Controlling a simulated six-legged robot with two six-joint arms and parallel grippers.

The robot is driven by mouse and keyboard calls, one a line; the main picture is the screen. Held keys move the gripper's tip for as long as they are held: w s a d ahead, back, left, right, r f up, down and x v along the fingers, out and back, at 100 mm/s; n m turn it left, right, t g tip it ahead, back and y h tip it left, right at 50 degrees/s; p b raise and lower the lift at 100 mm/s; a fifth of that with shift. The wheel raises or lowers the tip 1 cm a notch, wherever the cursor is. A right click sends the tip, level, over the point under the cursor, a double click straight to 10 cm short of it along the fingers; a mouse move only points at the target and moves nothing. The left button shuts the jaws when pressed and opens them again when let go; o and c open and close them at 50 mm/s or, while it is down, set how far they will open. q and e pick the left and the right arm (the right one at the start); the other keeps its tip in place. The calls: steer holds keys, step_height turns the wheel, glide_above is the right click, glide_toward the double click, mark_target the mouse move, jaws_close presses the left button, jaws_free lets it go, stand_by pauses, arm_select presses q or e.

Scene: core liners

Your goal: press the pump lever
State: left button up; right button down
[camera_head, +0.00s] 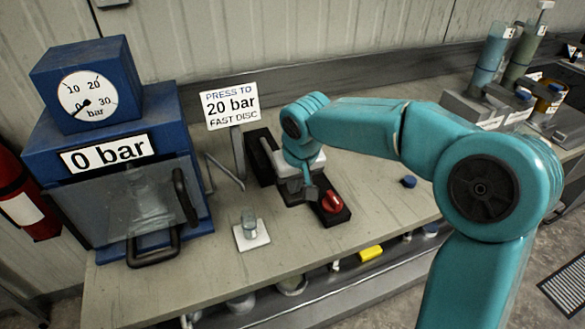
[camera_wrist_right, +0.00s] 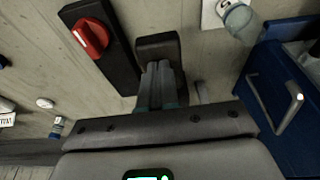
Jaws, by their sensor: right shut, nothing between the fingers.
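The pump is a long dark base (camera_head: 262,150) on the bench, mostly behind my right gripper. A dark block (camera_wrist_right: 158,45) shows right at the fingertips in the wrist view; I cannot tell whether it is the lever's end or whether the fingers touch it. A red knob (camera_head: 332,202) sits on a black plate, and it also shows in the wrist view (camera_wrist_right: 90,36). My right gripper (camera_head: 309,192) points down over the pump, left of the knob. It is shut and empty; its fingers show in the wrist view (camera_wrist_right: 160,82). My left gripper is out of view.
A blue press (camera_head: 180,140) with a gauge near 0, a "0 bar" label (camera_head: 107,153) and a clear guard stands at left. A sign (camera_head: 230,106) reads "PRESS TO 20 bar". A small clear glass (camera_head: 249,222) stands on a white square. Tall cylinders (camera_head: 490,58) stand at right.

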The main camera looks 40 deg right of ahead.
step_height(320, 180, up, 3)
steer(key=shift+w+d+r+p, duration=0.1)
steer(key=shift+r+p, duration=0.05)
steer(key=shift+p, duration=0.6)
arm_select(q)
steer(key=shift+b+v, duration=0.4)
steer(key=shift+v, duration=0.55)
arm_select(e)
steer(key=s+v, duration=0.1)
steer(key=v, duration=0.9)
steer(key=shift+s+a, duration=0.25)
steer(key=shift+s, duration=0.05)
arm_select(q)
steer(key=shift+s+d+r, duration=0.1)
arm_select(e)
steer(key=shift+s, duration=0.15)
stand_by(0.5)
